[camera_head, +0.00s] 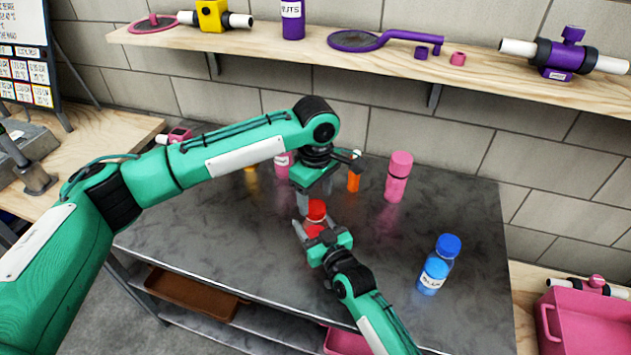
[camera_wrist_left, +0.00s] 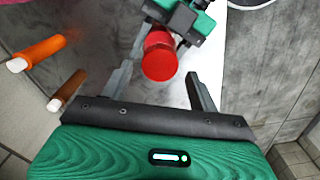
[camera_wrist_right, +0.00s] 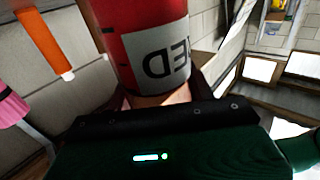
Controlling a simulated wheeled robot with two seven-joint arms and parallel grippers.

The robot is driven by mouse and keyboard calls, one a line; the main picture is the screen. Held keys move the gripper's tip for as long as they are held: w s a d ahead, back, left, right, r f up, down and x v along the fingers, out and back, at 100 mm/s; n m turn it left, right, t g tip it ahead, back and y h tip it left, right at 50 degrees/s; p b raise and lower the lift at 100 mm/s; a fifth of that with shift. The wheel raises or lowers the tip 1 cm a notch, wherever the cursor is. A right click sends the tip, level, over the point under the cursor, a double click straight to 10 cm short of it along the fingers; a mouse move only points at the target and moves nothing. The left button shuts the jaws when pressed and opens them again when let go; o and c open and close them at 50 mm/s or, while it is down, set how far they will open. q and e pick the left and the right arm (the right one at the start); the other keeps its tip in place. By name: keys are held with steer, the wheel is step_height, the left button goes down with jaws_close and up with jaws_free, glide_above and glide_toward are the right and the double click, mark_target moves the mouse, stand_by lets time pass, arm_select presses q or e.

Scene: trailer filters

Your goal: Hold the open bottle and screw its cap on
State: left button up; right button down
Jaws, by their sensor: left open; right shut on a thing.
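A red bottle (camera_head: 313,231) stands upright in the middle of the metal table's area, with a red cap (camera_head: 316,209) at its top. My right gripper (camera_head: 316,238) is shut on the bottle's body. In the right wrist view the bottle (camera_wrist_right: 140,35) fills the top middle, its white label upside down. My left gripper (camera_head: 314,198) points down from above, its fingers open on either side of the cap. In the left wrist view the round cap (camera_wrist_left: 159,63) lies between the spread fingers, with a gap visible on the right. I cannot tell how tightly the cap sits.
A blue bottle with a blue cap (camera_head: 435,270) stands right on the metal table (camera_head: 465,220). A wooden shelf (camera_head: 390,62) runs along the wall. A pink crate (camera_head: 590,325) is at lower right.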

mark_target(315, 206)
arm_select(q)
steer(key=shift+f, duration=1.55)
